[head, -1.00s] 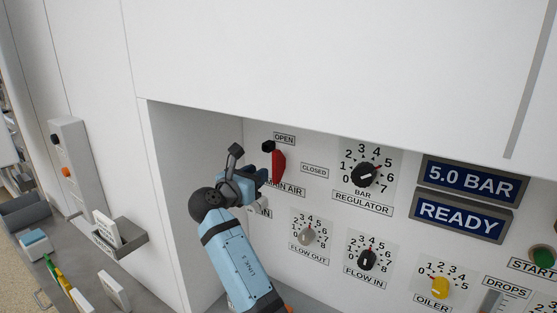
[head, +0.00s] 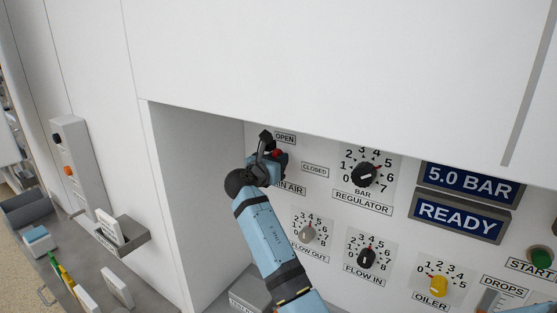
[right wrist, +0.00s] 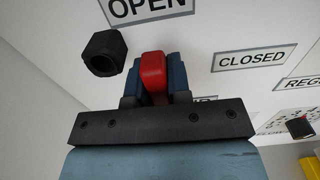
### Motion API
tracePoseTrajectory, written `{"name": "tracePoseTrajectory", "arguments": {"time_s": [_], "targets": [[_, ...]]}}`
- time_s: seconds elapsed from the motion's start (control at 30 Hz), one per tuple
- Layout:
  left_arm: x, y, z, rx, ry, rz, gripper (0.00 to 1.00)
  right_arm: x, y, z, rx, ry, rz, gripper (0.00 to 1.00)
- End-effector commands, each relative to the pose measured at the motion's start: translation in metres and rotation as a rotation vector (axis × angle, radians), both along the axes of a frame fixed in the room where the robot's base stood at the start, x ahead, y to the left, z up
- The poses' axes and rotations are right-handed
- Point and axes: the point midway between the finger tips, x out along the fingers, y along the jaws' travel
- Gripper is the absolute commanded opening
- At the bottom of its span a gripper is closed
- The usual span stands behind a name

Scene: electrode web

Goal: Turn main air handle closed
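The red main air handle (head: 277,153) is on the white panel, mostly hidden by my right gripper in the head view. In the right wrist view the handle (right wrist: 153,72) stands upright, its end toward the OPEN label (right wrist: 148,8). The CLOSED label (right wrist: 254,58) is to its right. My right gripper (head: 279,158) is at the handle; in the right wrist view its blue fingers (right wrist: 154,80) lie close against both sides of the red handle, with no clear gap. My left gripper is not in view.
A black block (right wrist: 104,53) sticks out left of the handle. The bar regulator knob (head: 366,174) is to the right, the flow-out knob (head: 308,233) and flow-in knob (head: 367,258) below. The recess side wall (head: 195,190) is on the left. A display (head: 466,181) reads 5.0 BAR.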

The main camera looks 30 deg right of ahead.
Motion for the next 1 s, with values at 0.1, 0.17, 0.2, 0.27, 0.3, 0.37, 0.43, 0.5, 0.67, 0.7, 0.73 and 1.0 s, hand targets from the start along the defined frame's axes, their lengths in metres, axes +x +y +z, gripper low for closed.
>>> {"name": "tracePoseTrajectory", "arguments": {"time_s": [0.1, 0.17, 0.2, 0.27, 0.3, 0.37, 0.43, 0.5, 0.67, 0.7, 0.73, 1.0], "targets": [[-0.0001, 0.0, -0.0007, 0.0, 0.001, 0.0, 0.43, -0.0002, 0.0, 0.0, 0.0, 0.0, -0.001, 0.0], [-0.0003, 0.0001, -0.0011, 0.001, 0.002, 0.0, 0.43, -0.0004, 0.0001, 0.0, 0.0, 0.0, -0.001, 0.0], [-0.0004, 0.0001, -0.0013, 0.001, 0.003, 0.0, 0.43, -0.0003, 0.0, -0.0001, 0.001, -0.002, -0.001, 0.0], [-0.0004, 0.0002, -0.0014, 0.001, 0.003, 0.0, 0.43, -0.0004, 0.0, 0.0, 0.002, -0.006, -0.001, 0.0], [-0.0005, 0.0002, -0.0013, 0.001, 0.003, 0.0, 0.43, -0.0005, 0.0, 0.0, 0.005, -0.011, -0.001, 0.0], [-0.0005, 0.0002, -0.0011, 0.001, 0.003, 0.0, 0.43, -0.0007, -0.0001, 0.0001, 0.009, -0.022, -0.001, 0.0], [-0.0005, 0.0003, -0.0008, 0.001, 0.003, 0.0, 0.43, -0.0011, -0.0002, 0.0001, 0.018, -0.043, -0.001, 0.0], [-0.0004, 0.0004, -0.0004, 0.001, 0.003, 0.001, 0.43, -0.0016, -0.0005, 0.0002, 0.03, -0.072, -0.001, 0.0], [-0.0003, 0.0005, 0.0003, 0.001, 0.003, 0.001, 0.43, -0.0033, -0.0012, 0.0002, 0.071, -0.171, -0.001, 0.0], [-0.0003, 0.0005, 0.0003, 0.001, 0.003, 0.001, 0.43, -0.0039, -0.0014, 0.0, 0.084, -0.202, -0.001, 0.0], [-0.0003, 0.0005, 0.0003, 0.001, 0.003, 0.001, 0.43, -0.0043, -0.0016, -0.0001, 0.094, -0.226, -0.001, 0.0], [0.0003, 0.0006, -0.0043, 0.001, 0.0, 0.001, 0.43, -0.0082, -0.0033, -0.0034, 0.192, -0.461, -0.001, 0.0]]}}
